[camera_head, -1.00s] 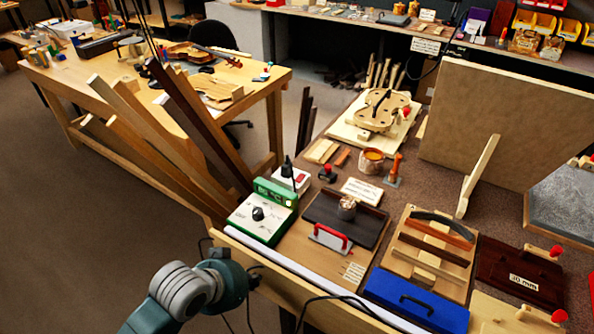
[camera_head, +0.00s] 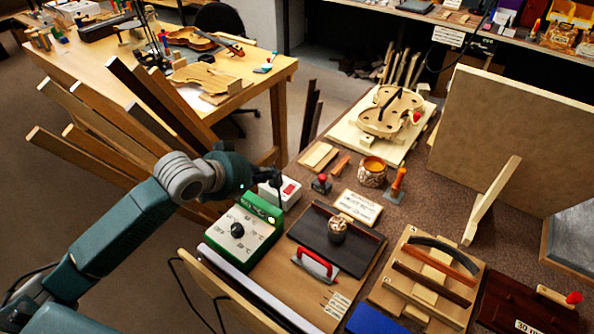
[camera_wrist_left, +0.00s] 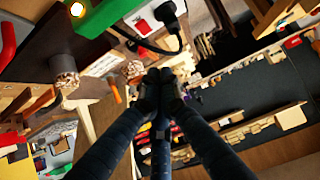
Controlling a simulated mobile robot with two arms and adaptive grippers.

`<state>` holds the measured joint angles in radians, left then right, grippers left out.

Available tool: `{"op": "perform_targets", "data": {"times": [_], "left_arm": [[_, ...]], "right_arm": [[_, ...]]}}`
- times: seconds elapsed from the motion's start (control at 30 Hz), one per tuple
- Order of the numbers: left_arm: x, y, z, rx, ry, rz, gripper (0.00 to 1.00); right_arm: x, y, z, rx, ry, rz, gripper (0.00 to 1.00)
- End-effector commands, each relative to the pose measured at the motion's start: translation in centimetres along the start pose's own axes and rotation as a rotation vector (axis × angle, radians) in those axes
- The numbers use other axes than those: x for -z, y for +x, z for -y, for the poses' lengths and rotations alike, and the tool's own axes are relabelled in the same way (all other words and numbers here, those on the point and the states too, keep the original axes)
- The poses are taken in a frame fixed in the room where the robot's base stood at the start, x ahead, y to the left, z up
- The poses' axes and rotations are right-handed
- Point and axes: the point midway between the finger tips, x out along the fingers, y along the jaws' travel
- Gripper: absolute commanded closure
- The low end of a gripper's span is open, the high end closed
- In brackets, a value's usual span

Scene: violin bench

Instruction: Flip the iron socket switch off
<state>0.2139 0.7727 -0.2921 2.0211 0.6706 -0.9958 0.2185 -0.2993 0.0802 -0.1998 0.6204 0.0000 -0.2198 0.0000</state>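The iron socket (camera_head: 292,196) is a small white box with a red switch (camera_head: 288,188) on top and a black plug in it. It stands behind the green and white control box (camera_head: 238,236). In the left wrist view the socket (camera_wrist_left: 146,20) is at the top, its red switch beside the black plug (camera_wrist_left: 166,13). My left gripper (camera_head: 250,178) is in the air just left of the socket, with nothing visible in it. In the left wrist view its fingertips (camera_wrist_left: 160,82) are together, apart from the switch. My right gripper is out of view.
Upright wood boards (camera_head: 95,110) lean beside my left arm. A dark tray (camera_head: 330,250) with a small pot and a red-handled tool lie to the right. A black cable rises from the plug.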

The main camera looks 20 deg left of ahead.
Motion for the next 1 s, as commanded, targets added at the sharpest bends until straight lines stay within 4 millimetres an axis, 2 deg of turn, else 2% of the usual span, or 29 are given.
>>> {"op": "perform_targets", "data": {"times": [0.47,0.67,1.0], "left_arm": [[0.1,0.5,0.0,0.0,-0.001,-0.001,1.0],[0.2,3.5,0.0,-0.001,-0.004,-0.001,1.0],[-0.2,10.5,0.0,0.0,-0.002,0.003,1.0]], "right_arm": [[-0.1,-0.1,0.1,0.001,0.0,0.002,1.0],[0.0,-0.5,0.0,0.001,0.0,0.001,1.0],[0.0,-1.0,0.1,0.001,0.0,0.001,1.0]]}}
